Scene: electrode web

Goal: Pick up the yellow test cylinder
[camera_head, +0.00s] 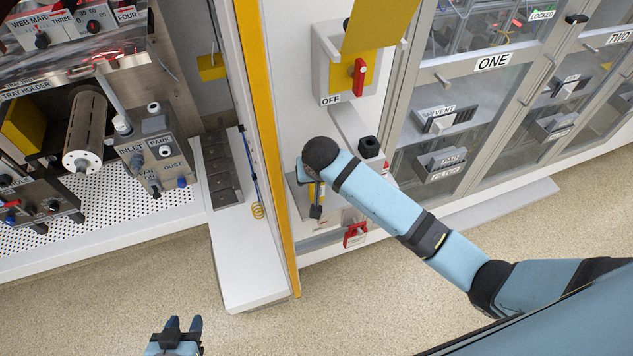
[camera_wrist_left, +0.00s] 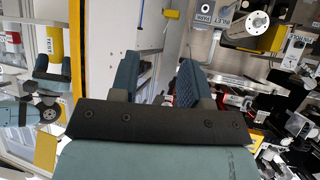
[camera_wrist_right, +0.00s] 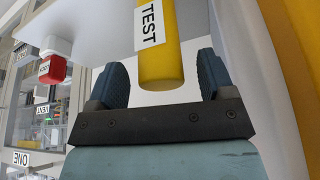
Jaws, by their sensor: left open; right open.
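The yellow test cylinder (camera_wrist_right: 160,68), with a white TEST label, shows in the right wrist view. Its lower end sits between the two fingers of my right gripper (camera_wrist_right: 158,82), which is open. Gaps show on both sides of the cylinder, so the fingers look apart from it. In the head view my right wrist hides most of this spot at the narrow panel. My left gripper (camera_head: 182,326) is open and empty near the bottom of the head view, away from the cylinder. Its spread fingers also show in the left wrist view (camera_wrist_left: 158,78).
A red-handled switch box marked OFF (camera_head: 359,80) is above my right wrist. A yellow post (camera_head: 263,110) stands left of it. Clear-fronted cabinets marked ONE (camera_head: 492,62) and TWO are at the right. A roller machine (camera_head: 88,130) is at the left. The floor (camera_head: 340,315) below is clear.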

